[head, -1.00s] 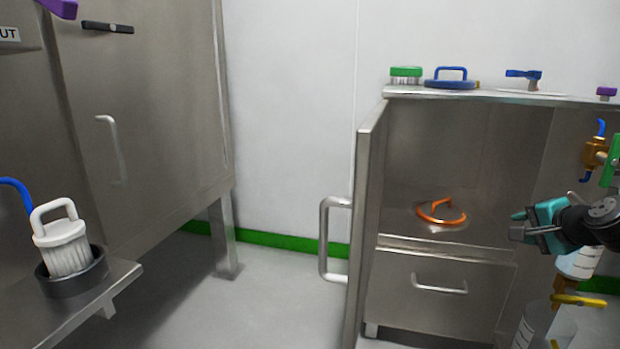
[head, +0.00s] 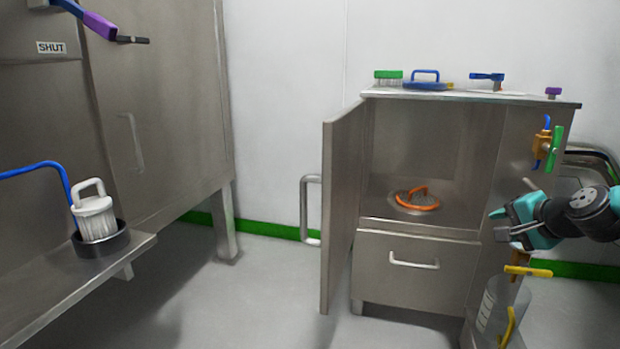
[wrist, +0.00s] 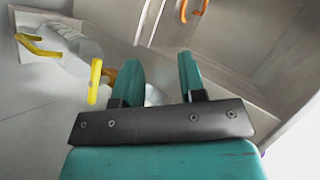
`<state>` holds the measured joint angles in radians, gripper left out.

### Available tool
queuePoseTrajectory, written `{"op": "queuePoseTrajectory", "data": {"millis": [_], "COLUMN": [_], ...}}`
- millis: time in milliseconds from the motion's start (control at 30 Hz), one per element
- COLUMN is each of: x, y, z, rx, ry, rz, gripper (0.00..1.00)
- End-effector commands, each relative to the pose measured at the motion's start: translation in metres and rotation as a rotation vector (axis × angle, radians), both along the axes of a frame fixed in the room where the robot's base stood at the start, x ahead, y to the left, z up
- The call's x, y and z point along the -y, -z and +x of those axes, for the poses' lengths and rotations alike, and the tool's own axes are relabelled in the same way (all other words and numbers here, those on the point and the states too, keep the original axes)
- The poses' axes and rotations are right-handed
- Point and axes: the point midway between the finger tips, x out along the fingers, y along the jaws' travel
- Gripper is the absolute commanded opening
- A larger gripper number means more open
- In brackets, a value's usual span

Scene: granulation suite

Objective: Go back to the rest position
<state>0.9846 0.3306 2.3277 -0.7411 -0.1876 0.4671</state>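My gripper (head: 497,224) is at the right of the head view, in front of the right side of the steel cabinet (head: 420,241). In the wrist view my gripper (wrist: 160,72) shows two teal fingers set apart with nothing between them. The cabinet's door (head: 338,215) stands open to the left. An orange-handled round lid (head: 415,200) lies inside the open compartment; its orange handle also shows at the top of the wrist view (wrist: 196,8).
A clear container with yellow handles (head: 492,308) stands below my gripper. A brass valve with a green lever (head: 545,148) is just above. A brush (head: 388,77) and blue-handled lid (head: 427,82) lie on the cabinet top. A white-handled filter (head: 95,217) sits left. Middle floor is clear.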

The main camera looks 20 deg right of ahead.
Motion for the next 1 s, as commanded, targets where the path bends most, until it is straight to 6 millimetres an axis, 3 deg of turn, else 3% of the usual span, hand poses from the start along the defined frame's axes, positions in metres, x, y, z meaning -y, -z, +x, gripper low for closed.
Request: {"op": "queuePoseTrajectory", "data": {"millis": [267, 367, 467, 600, 700, 800, 1000], "x": [-0.083, -0.127, -0.183, -0.277, -0.323, -0.351, -0.38], "y": [-0.03, -0.044, -0.063, -0.097, -0.114, -0.126, -0.146], "z": [0.016, 0.017, 0.009, -0.031, -0.069, -0.103, -0.162], "rx": [-0.075, -0.112, -0.158, -0.235, -0.277, -0.305, -0.34], "ry": [-0.268, -0.414, -0.611, -0.983, -1.213, -1.393, -1.672], "rz": [-0.068, -0.109, -0.17, -0.299, -0.387, -0.462, -0.585], "gripper": [0.37, 0.37, 0.37, 0.37, 0.37, 0.37, 0.37]}}
